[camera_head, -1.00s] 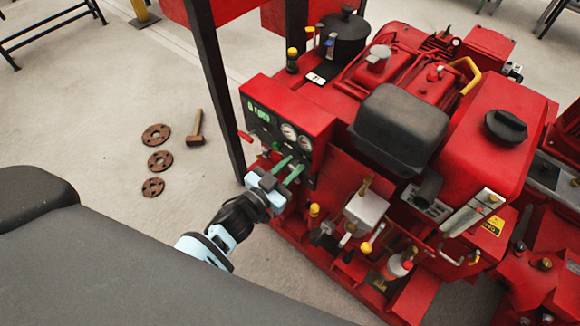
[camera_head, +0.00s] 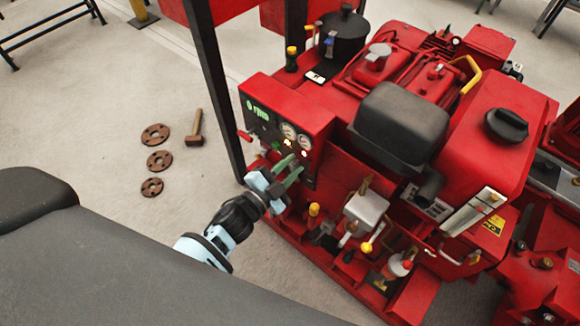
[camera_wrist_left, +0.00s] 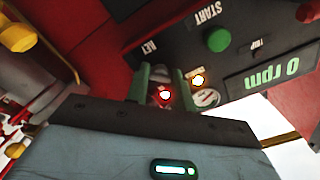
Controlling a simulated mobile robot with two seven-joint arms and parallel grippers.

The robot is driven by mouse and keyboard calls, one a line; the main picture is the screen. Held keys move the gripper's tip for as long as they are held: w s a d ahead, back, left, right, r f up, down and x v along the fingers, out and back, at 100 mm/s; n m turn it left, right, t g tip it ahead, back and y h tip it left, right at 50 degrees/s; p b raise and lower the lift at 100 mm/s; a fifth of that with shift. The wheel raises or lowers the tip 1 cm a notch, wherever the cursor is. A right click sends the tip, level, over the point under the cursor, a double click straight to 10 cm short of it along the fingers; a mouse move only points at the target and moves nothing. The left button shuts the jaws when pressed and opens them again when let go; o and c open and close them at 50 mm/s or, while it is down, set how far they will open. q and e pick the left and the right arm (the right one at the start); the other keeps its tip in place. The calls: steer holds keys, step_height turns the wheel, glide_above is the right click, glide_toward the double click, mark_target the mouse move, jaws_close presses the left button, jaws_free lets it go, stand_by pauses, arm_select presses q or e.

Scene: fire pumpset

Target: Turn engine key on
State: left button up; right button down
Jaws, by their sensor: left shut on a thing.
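The black control panel (camera_head: 268,125) is on the red pumpset's near left face. My left gripper (camera_head: 287,168) reaches its lower part with green fingers. The engine key itself is hidden between the fingertips. The green START button (camera_wrist_left: 217,40) and the 0 rpm display (camera_wrist_left: 272,72) are clear of the gripper. My right gripper is not in view.
A dark post (camera_head: 222,95) stands just left of the panel. Valves and a grey box (camera_head: 366,207) are right of my gripper. Rusty discs (camera_head: 160,160) and a hammer (camera_head: 195,130) lie on the open floor to the left.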

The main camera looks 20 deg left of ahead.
arm_select(q)
steer(key=shift+m, duration=0.3)
steer(key=o, duration=1)
steer(key=shift+s, duration=0.1)
steer(key=v, duration=0.7)
steer(key=shift+s+a, duration=0.15)
steer(key=shift+s, duration=0.15)
steer(key=shift+s, duration=0.1)
